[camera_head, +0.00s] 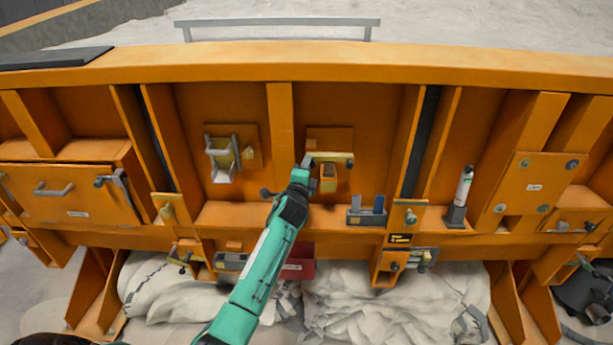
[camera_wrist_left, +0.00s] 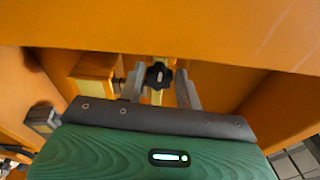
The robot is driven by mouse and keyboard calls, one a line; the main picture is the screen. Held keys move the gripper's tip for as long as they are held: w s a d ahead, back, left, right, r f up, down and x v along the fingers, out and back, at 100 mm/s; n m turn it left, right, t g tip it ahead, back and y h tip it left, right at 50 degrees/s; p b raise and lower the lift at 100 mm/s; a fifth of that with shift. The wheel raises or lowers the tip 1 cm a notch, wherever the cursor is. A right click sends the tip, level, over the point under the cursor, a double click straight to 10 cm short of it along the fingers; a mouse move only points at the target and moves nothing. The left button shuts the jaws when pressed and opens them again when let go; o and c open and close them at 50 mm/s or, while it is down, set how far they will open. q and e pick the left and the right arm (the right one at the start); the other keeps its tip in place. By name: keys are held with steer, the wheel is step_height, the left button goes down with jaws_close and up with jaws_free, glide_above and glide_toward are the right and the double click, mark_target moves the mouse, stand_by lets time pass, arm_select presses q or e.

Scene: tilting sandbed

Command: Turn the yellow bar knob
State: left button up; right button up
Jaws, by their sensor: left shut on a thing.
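The yellow bar knob (camera_head: 333,157) sits on an orange plate in the middle bay of the sandbed's side wall. Its pale yellow bar lies roughly level in the head view. My left gripper (camera_head: 308,161) is at the bar's left end. In the left wrist view, a black lobed knob (camera_wrist_left: 158,75) shows between the two grey fingers of the left gripper (camera_wrist_left: 161,82), with a yellow strip behind it. The left gripper is shut on the bar knob; the exact contact is partly hidden. My right gripper is not in view.
A metal bracket (camera_head: 221,158) is on the plate to the left. Orange ribs (camera_head: 281,130) bound the bay.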

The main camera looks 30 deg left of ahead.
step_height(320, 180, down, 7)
steer(key=b, duration=0.7)
arm_select(q)
steer(key=shift+w+d+f+n+t+y+b, duration=0.2)
steer(key=shift+n+y+b, duration=0.3)
steer(key=shift+n, duration=1.95)
steer(key=shift+s+a+f+n+t+y+b, duration=0.15)
steer(key=shift+f+n+y+b, duration=0.3)
steer(key=shift+n, duration=1.95)
steer(key=shift+w+d+f+n+t+y+b, duration=0.15)
steer(key=shift+n+y+b, duration=0.45)
steer(key=shift+n, duration=1.85)
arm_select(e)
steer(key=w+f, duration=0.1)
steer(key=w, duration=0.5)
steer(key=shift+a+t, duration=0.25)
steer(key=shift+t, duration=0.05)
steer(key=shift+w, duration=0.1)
arm_select(q)
steer(key=o, duration=0.7)
steer(key=shift+r, duration=0.1)
